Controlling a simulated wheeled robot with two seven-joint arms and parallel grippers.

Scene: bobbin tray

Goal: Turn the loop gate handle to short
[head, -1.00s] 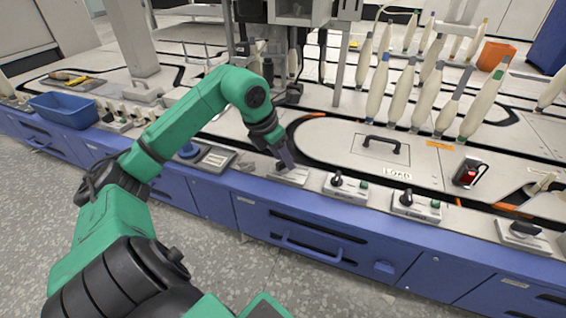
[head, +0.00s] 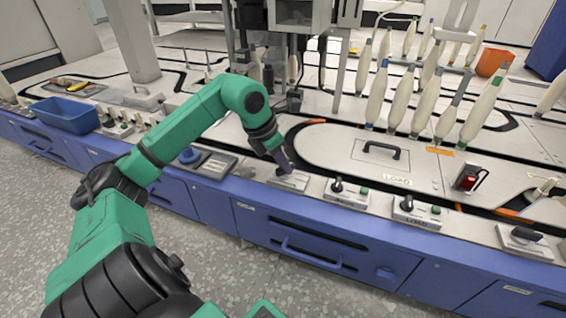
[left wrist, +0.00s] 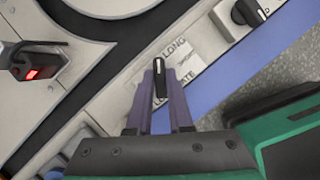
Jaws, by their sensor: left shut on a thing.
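The loop gate handle (left wrist: 160,82) is a small black knob with a white mark near its upper end in the left wrist view. It sits on a light plate whose label (left wrist: 185,62) shows "LONG" and part of "GATE"; the rest is covered. My left gripper (left wrist: 158,92) has its two purple fingers on either side of the handle, shut on it. The handle stands along the fingers, its marked end upward in that view. In the head view my left gripper (head: 287,168) reaches down to the loop gate plate (head: 291,181) and hides the handle. My right gripper is not in view.
A switch box (head: 347,193) and the LOAD box (head: 417,211) stand to the right along the blue front edge. A red-lit switch (head: 467,178) and a black lid handle (head: 381,148) are farther right. Several bobbins (head: 376,95) stand behind. A blue bin (head: 66,114) is left.

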